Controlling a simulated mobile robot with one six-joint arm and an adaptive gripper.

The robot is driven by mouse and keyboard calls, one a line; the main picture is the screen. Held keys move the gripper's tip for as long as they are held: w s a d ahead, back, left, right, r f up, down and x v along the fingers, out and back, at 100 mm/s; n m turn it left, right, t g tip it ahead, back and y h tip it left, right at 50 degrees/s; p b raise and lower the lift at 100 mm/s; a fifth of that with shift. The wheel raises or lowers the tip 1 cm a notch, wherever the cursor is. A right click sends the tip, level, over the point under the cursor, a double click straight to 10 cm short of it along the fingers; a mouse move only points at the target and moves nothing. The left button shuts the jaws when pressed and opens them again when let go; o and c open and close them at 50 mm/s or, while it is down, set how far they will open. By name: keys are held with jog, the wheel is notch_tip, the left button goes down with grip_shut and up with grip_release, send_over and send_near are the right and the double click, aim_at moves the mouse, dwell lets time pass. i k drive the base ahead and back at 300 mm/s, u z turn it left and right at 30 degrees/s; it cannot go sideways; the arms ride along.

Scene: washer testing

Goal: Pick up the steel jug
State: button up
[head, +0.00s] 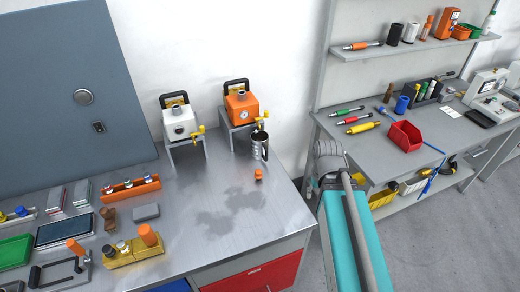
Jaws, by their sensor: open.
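The steel jug (260,149) is a small shiny metal vessel with a dark opening. It is upright at the right end of the grey workbench (190,235), in front of the orange box (242,107) and just below its yellow tap (260,121). I cannot tell whether the jug touches the tap. My teal and grey arm rises from the bottom right, to the right of the jug and apart from it. My gripper's fingers do not show.
A small orange cylinder (259,174) stands in front of the jug. A white box with a yellow tap (180,124) is to its left. Blocks and tools crowd the bench's left side. A second bench with a red bin (404,137) stands at right, beyond a floor gap.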

aim_at(259, 139)
jog(key=k, duration=0.8)
jog(key=u, duration=0.75)
jog(key=i, duration=1)
jog(key=z, duration=0.05)
